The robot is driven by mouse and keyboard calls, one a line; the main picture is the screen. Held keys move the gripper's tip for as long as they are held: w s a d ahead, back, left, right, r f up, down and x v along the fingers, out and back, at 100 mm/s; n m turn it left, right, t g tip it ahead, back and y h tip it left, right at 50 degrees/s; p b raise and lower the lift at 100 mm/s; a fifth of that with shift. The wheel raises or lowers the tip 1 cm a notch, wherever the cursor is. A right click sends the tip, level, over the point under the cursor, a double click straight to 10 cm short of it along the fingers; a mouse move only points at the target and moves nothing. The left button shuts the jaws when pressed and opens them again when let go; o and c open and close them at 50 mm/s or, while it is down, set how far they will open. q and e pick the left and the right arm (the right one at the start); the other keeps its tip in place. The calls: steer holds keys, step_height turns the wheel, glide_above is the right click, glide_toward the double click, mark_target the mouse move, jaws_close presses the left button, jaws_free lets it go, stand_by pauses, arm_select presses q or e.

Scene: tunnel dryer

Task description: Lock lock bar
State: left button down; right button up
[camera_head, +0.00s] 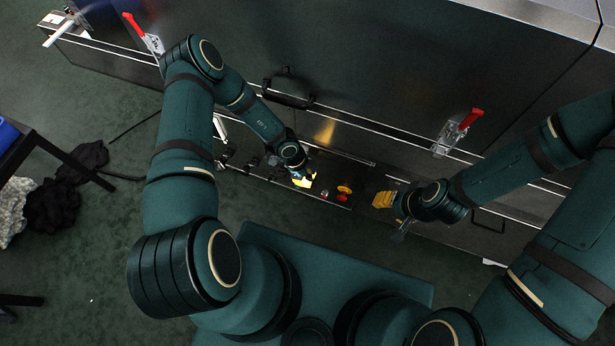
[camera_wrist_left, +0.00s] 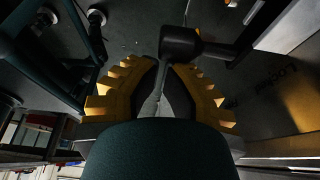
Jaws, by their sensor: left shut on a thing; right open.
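My left gripper (camera_head: 304,180) is low at the front of the dark machine, left of its control buttons. In the left wrist view its yellow fingers (camera_wrist_left: 160,95) are shut around a dark bar with a thick round black end (camera_wrist_left: 180,43), which I take to be the lock bar. A thin part of it runs down between the fingers. Lettering like "Locked" (camera_wrist_left: 274,92) shows on the panel at the right. In the head view the bar is mostly hidden by my gripper. My right gripper (camera_head: 383,199) is open with yellow fingers, right of the buttons; nothing shows in it.
A yellow button (camera_head: 344,189) and red button (camera_head: 342,198) sit between my grippers. Red-handled clamps are at the upper left (camera_head: 134,25) and right (camera_head: 472,119). A black handle (camera_head: 288,97) sticks out above my left gripper. Dark cloth (camera_head: 55,200) lies on the floor at left.

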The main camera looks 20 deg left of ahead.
arm_select(q)
steer(key=v, duration=1.2)
stand_by(0.6)
